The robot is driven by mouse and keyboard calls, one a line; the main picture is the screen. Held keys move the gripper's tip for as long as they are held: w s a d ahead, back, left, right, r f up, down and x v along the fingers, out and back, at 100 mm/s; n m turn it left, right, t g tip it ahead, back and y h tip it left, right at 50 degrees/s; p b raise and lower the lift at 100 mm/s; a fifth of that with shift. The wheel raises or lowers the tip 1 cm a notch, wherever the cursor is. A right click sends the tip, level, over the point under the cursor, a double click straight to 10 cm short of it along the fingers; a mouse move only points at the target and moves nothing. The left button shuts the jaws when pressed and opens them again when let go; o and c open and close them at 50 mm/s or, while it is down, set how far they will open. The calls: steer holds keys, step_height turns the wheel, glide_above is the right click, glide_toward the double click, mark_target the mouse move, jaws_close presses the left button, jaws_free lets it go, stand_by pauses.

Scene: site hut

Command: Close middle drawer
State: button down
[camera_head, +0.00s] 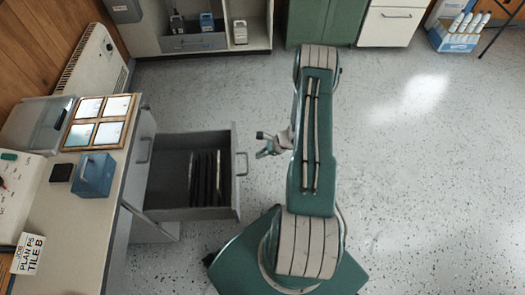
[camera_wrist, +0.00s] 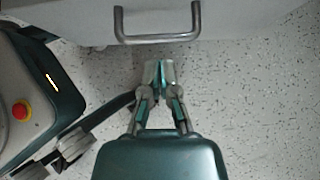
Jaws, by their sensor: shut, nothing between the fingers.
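A grey drawer (camera_head: 170,208) is pulled well out of the desk on the left, with dark upright folders (camera_head: 205,178) inside. From above I cannot tell its level in the stack. Its front carries a bar handle (camera_head: 241,164). In the wrist view, the drawer front (camera_wrist: 225,18) and its handle (camera_wrist: 157,38) lie across the top. My gripper (camera_head: 260,147) is just right of the drawer front, apart from it in the head view. The wrist view shows its fingertips (camera_wrist: 160,66) together and empty, pointing toward the handle.
The desk top (camera_head: 60,218) holds a framed tile panel (camera_head: 100,120), a blue box (camera_head: 94,175) and a grey bin (camera_head: 36,125). Another handle (camera_head: 143,150) shows on the desk's face behind the open drawer. Cabinets line the back wall; the speckled floor (camera_head: 430,180) at right is clear.

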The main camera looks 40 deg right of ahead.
mark_target(247, 163)
steer(key=x, duration=0.5)
steer(key=shift+a, duration=0.1)
steer(key=shift+w+a+r, duration=0.1)
steer(key=shift+w+a, duration=0.45)
steer(key=shift+a, duration=0.2)
steer(key=shift+w+a+r, duration=0.1)
steer(key=shift+w+a, duration=0.45)
steer(key=shift+a, duration=0.25)
steer(key=shift+w+a, duration=0.1)
steer(key=shift+a, duration=0.05)
steer(key=w+a, duration=0.7)
steer(key=a, duration=0.4)
steer(key=w+a, duration=0.7)
steer(key=a, duration=0.3)
steer(key=shift+w+a, duration=0.35)
steer(key=shift+a, duration=0.05)
